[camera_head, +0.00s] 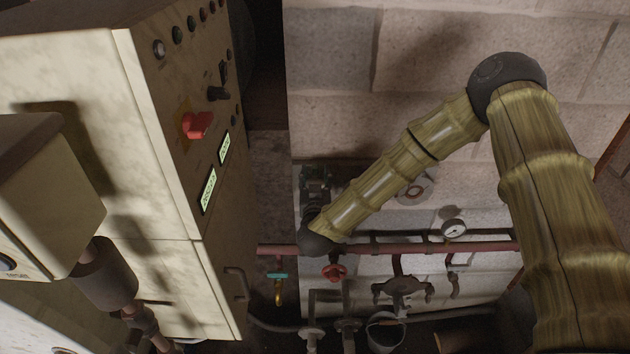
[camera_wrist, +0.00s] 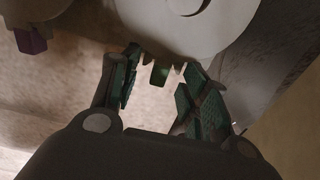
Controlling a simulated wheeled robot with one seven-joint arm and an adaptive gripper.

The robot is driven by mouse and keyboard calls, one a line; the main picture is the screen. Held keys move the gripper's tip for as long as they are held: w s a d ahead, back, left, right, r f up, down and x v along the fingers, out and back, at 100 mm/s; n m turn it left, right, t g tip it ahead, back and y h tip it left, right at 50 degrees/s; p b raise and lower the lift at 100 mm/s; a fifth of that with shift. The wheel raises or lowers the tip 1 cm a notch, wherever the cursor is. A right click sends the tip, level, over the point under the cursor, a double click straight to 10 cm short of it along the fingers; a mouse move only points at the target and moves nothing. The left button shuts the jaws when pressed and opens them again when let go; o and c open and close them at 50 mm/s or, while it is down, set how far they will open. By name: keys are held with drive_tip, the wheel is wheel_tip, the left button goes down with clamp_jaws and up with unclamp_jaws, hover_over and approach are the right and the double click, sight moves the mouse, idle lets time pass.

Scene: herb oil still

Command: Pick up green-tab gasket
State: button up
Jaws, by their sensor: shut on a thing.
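The green-tab gasket (camera_wrist: 192,32) is a pale round disc with a hole near the top edge of the wrist view. Its small green tab (camera_wrist: 160,74) points down toward my gripper. My gripper (camera_wrist: 158,82) has its two green-padded fingers on either side of the tab and is shut on the gasket at its tab edge. The upper part of the disc is cut off by the frame. In the head view my arm reaches down to the wall, and the gasket cannot be made out there.
A second grey disc with a purple tab (camera_wrist: 30,40) is at the upper left of the wrist view. In the head view a control cabinet (camera_head: 165,170) stands left. A red pipe (camera_head: 480,247) with valves and a gauge (camera_head: 453,229) runs along the block wall.

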drive_tip(key=shift+s+f+b, duration=0.15)
drive_tip(key=shift+f+b, duration=0.1)
drive_tip(key=shift+b, duration=0.1)
drive_tip(key=shift+r, duration=0.35)
drive_tip(key=shift+c, duration=0.7)
wheel_tip(320, 180, up, 6)
drive_tip(key=b, duration=0.3)
drive_tip(key=shift+r+b, duration=0.15)
drive_tip(key=shift+b, duration=0.2)
clamp_jaws()
drive_tip(key=s+b, duration=0.7)
drive_tip(key=s, duration=1.2)
drive_tip(key=shift+s+r+p, duration=0.2)
drive_tip(key=shift+r+p, duration=0.6)
drive_tip(key=shift+r, duration=0.4)
drive_tip(key=shift+s+r+p, duration=0.15)
drive_tip(key=shift+r+p, duration=0.65)
drive_tip(key=shift+r, duration=0.35)
